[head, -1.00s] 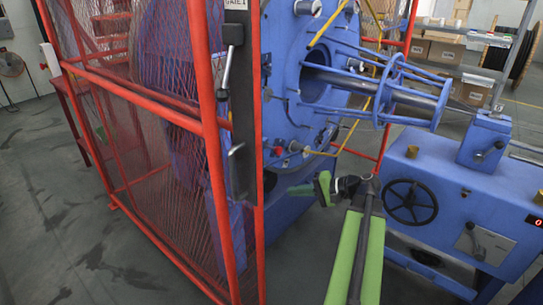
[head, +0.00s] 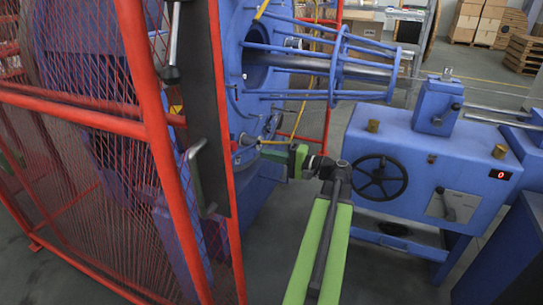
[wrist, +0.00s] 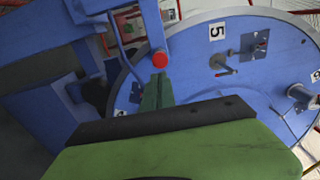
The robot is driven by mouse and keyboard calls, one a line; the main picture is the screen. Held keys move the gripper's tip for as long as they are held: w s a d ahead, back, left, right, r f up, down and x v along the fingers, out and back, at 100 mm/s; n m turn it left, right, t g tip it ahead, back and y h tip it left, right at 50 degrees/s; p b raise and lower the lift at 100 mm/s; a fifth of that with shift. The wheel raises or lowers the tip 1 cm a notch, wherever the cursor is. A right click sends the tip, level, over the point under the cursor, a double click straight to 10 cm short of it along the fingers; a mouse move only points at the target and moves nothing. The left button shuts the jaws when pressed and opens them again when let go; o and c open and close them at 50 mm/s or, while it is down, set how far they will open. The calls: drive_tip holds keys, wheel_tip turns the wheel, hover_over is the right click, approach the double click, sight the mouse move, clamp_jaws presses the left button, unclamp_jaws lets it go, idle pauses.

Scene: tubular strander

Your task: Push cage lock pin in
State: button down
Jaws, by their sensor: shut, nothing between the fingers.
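A red round knob (wrist: 159,57), which looks like the end of the cage lock pin, shows in the wrist view beside a blue bracket. The blue cage disc (wrist: 190,70), marked with a 5, stands behind it. My gripper (wrist: 158,82) is shut and empty. Its fingertips point toward the knob and end just below it in the picture. I cannot tell whether they touch it. In the head view my gripper (head: 285,155) is beside the lower edge of the blue disc. How far in the pin sits cannot be seen.
A red mesh guard (head: 85,125) with a dark gate post (head: 205,110) stands left of my arm. A blue machine housing (head: 425,160) with a black handwheel (head: 380,178) is close on the right. A yellow bar (head: 262,9) runs near the disc.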

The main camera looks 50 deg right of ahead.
sight(236, 147)
drive_tip(key=x, duration=0.9)
drive_tip(key=shift+w, duration=0.15)
